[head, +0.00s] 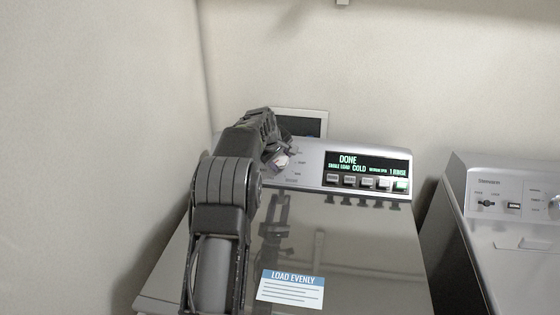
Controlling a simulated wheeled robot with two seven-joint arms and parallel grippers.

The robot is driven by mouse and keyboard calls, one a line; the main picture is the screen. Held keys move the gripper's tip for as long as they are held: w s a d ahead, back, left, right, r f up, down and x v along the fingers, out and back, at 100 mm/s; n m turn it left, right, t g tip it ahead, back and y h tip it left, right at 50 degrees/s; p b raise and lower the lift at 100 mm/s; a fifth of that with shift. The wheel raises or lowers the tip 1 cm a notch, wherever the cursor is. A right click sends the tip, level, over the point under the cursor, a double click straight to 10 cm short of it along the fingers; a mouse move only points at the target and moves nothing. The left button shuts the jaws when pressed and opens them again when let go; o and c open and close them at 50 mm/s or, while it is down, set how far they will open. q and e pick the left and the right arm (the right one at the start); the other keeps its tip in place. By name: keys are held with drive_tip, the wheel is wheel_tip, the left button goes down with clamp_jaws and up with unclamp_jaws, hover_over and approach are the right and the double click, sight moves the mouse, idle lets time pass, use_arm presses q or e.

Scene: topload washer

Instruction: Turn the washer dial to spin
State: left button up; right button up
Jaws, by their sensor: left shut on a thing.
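The washer (345,245) stands in front of me with its glossy lid closed. Its control panel (312,160) runs along the back. The lit display (365,164) reads "DONE", "COLD" and "1 RINSE", with some smaller text hard to read. The dial (281,161) is at the panel's left end, partly hidden by my left gripper (277,150). My left gripper is shut on the dial. Which setting the dial points to cannot be made out. My right gripper is out of view.
A row of buttons (367,182) sits below the display. A "LOAD EVENLY" label (290,287) lies on the lid. A second machine (510,225) stands at the right, past a narrow gap. A wall (95,150) is close on the left.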

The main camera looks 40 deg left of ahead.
use_arm(q)
drive_tip(key=m, duration=0.5)
drive_tip(key=shift+g, duration=0.4)
drive_tip(key=m, duration=0.5)
drive_tip(key=shift+d+y+b, duration=0.1)
drive_tip(key=shift+y+b, duration=0.2)
drive_tip(key=shift+y, duration=0.1)
drive_tip(key=o, duration=1.4)
drive_tip(key=shift+c, duration=0.2)
drive_tip(key=shift+r, duration=0.15)
drive_tip(key=b+v, duration=0.2)
drive_tip(key=v, duration=0.5)
drive_tip(key=shift+r, duration=0.25)
